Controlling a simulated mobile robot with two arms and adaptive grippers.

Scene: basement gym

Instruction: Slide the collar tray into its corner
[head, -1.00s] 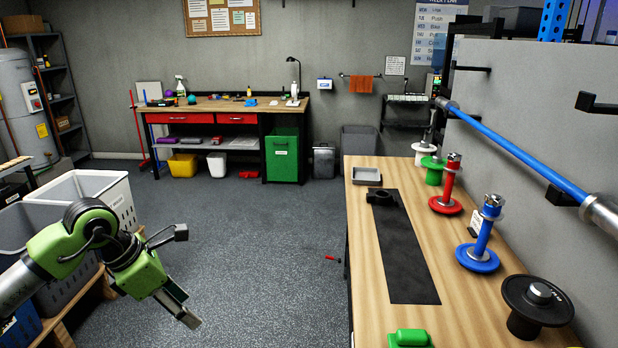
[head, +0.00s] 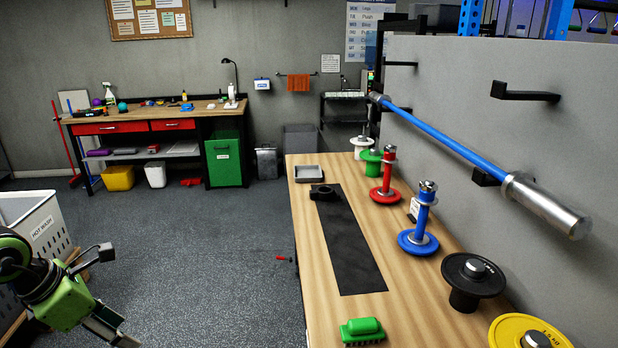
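The collar tray appears to be the small grey, shallow, open tray (head: 308,179) at the far left corner of the wooden bench (head: 306,226). It looks empty and sits a little in from the edges. My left gripper (head: 122,338) is low at the left, over the floor and far from the tray. Its fingertips are cut by the bottom edge, so its opening is unclear. My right gripper is out of view.
A green brush (head: 362,329) lies at the bench's near edge. Red (head: 388,172), blue (head: 422,215) and green plate posts line its right side, with a black plate (head: 474,275) and yellow plate (head: 528,332). A blue-shafted bar (head: 440,145) hangs above. Floor left of the bench is open.

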